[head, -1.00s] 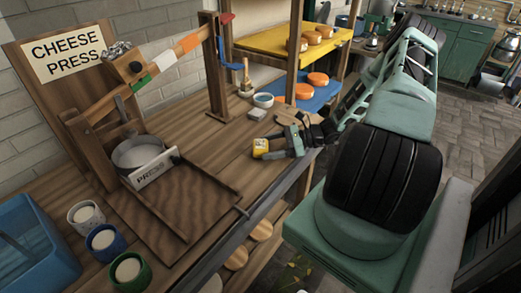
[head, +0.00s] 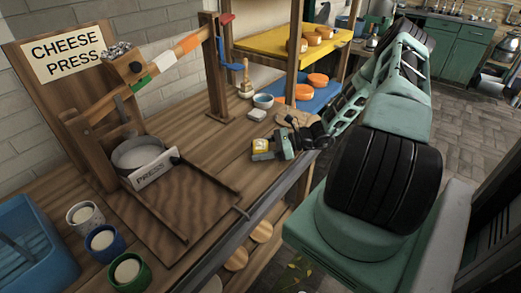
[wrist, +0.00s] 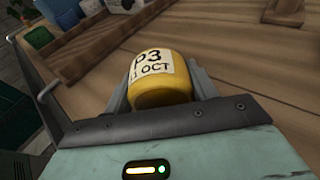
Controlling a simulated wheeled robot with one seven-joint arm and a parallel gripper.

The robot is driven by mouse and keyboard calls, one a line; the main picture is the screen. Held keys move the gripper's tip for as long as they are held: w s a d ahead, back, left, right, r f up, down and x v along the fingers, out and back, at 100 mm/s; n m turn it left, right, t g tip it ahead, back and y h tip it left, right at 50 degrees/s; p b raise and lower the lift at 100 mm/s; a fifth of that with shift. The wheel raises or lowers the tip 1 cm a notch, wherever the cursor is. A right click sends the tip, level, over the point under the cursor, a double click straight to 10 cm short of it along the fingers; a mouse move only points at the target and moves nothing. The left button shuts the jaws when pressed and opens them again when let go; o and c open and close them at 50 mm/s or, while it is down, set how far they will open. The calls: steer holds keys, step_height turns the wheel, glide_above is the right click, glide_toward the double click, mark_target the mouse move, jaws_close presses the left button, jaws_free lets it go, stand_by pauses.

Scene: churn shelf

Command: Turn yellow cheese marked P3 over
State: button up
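The yellow cheese (wrist: 160,82) carries a white label reading P3 and OCT, and the label faces the wrist camera. My gripper (wrist: 163,88) has a finger on each side of it, and both fingers press against it. In the head view the yellow cheese (head: 262,144) is small, at the end of my gripper (head: 266,149), over the wooden counter near its front edge. I cannot tell whether it touches the counter. The cheese's far side is hidden.
The cheese press (head: 143,155) stands at left with a wooden tray. Blue, white and green cups (head: 102,240) stand front left. Orange cheeses lie on a blue mat (head: 320,94) and a yellow shelf (head: 275,42) behind. A small bowl (head: 263,101) stands beyond my gripper. Counter between press and gripper is clear.

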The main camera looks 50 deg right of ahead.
steer(key=c, duration=0.5)
steer(key=shift+r+p, duration=1.1)
steer(key=shift+r, duration=0.2)
steer(key=shift+a, duration=0.1)
